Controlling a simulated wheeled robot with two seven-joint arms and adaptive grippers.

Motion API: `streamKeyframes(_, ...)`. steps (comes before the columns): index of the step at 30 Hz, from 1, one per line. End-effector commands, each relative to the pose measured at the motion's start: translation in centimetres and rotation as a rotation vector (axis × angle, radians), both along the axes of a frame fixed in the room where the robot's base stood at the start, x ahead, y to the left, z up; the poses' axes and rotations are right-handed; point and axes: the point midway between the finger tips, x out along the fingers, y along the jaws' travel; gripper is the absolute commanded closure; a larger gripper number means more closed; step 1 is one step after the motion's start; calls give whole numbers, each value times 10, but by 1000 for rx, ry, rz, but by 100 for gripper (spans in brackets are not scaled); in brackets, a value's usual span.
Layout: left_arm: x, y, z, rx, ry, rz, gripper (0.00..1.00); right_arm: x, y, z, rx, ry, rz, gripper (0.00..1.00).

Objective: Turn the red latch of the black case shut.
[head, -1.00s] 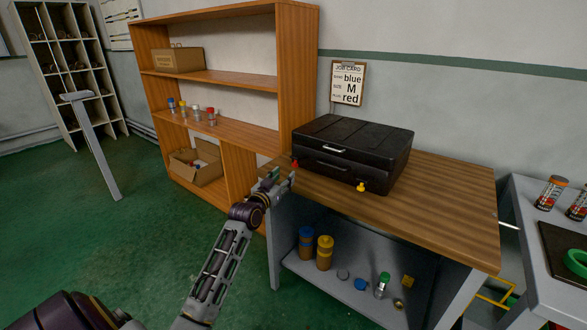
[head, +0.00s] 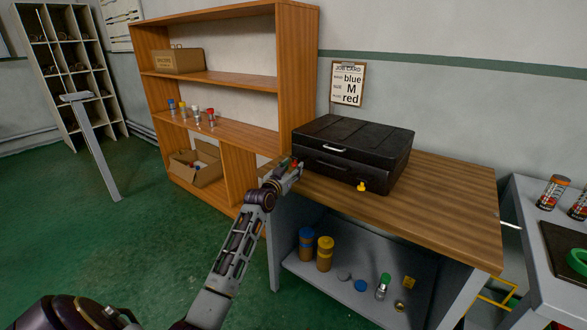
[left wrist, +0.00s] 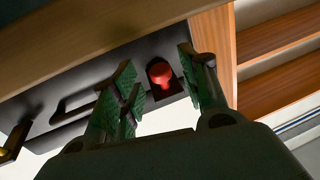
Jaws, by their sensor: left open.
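The black case (head: 340,150) sits closed on the wooden bench top. Its red latch (left wrist: 162,73) shows in the left wrist view at one end of the case front. In the head view the latch is mostly hidden by my gripper. My left gripper (head: 288,172) is open at the case's left front corner. In the left wrist view its green-padded fingers (left wrist: 160,80) stand on either side of the red latch, with a gap visible on both sides. A yellow latch (head: 361,187) is on the right of the case front. My right gripper is not in view.
The wooden bench top (head: 440,205) is clear right of the case. Jars, including a yellow-capped one (head: 325,253), stand on the shelf below. A wooden shelf unit (head: 299,60) stands behind left. A grey table (head: 550,285) is at right.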

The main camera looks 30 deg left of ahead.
Motion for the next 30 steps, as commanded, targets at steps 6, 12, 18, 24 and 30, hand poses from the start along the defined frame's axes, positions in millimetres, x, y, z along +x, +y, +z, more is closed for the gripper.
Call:
streamKeyframes(6,12,1,0,0,-1,0,56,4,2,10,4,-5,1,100)
streamKeyframes(12,16,2,0,1,0,0,56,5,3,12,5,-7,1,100)
streamKeyframes(18,16,2,0,1,0,0,56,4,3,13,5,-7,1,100)
streamKeyframes(24,16,2,1,1,0,1,74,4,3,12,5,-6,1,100)
streamKeyframes(30,16,2,1,1,-1,1,100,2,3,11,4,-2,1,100)
